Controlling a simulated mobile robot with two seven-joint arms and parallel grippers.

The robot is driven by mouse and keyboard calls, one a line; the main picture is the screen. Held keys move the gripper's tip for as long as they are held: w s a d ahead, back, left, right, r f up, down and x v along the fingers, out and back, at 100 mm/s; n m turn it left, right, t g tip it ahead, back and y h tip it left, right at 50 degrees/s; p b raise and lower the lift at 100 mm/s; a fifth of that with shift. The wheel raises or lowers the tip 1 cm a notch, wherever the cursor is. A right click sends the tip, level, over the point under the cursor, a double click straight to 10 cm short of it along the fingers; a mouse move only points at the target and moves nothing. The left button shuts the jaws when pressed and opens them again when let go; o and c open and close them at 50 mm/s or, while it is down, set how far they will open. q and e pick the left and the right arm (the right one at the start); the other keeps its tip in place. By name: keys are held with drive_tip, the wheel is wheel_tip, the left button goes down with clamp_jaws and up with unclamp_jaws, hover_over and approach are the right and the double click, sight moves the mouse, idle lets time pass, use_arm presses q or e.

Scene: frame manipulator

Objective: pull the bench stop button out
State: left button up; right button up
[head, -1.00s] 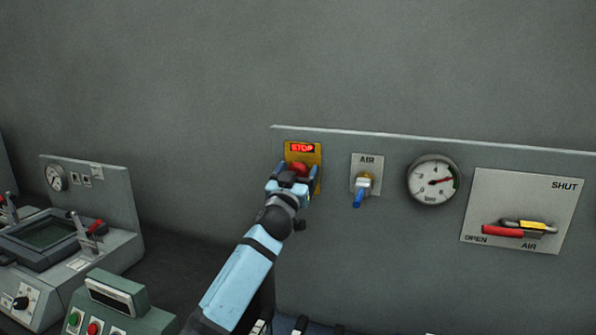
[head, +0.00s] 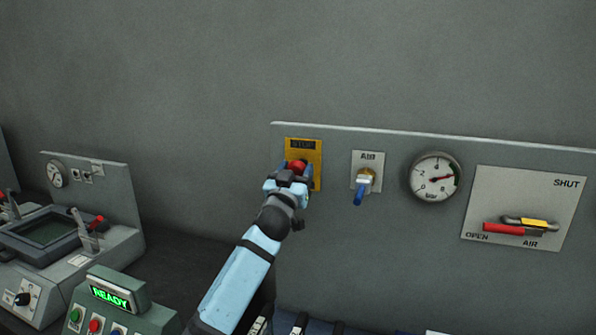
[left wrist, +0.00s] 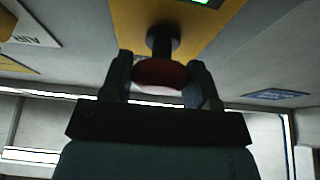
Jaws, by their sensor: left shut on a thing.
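The bench stop button (head: 297,167) has a red mushroom head on a yellow plate (head: 316,157) on the grey wall panel. The STOP window (head: 303,144) above it is dark. My left gripper (head: 291,178) is at the button, shut on its red head. In the left wrist view the red head (left wrist: 161,73) sits between the two fingers (left wrist: 160,82), with a dark stem (left wrist: 163,40) showing between the head and the yellow plate (left wrist: 128,25). A small green-lit patch shows at that view's top edge. My right gripper is not in view.
Right of the button are the AIR switch (head: 363,183), a pressure gauge (head: 435,177) and the red-handled air valve (head: 512,228). At lower left stands a green box with a lit READY display (head: 110,298). A console (head: 45,235) stands behind it.

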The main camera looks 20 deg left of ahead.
use_arm(q)
drive_tip(key=o, duration=1.1)
drive_tip(key=shift+s+f, duration=0.1)
drive_tip(key=shift+f, duration=0.05)
drive_tip(key=shift+c, duration=0.2)
drive_tip(key=shift+o, duration=0.8)
drive_tip(key=shift+s+r, duration=0.25)
drive_tip(key=shift+s+f, duration=0.1)
drive_tip(key=shift+f, duration=0.2)
drive_tip(key=b+v, duration=0.3)
drive_tip(key=v, duration=1)
drive_tip(key=shift+s, duration=0.3)
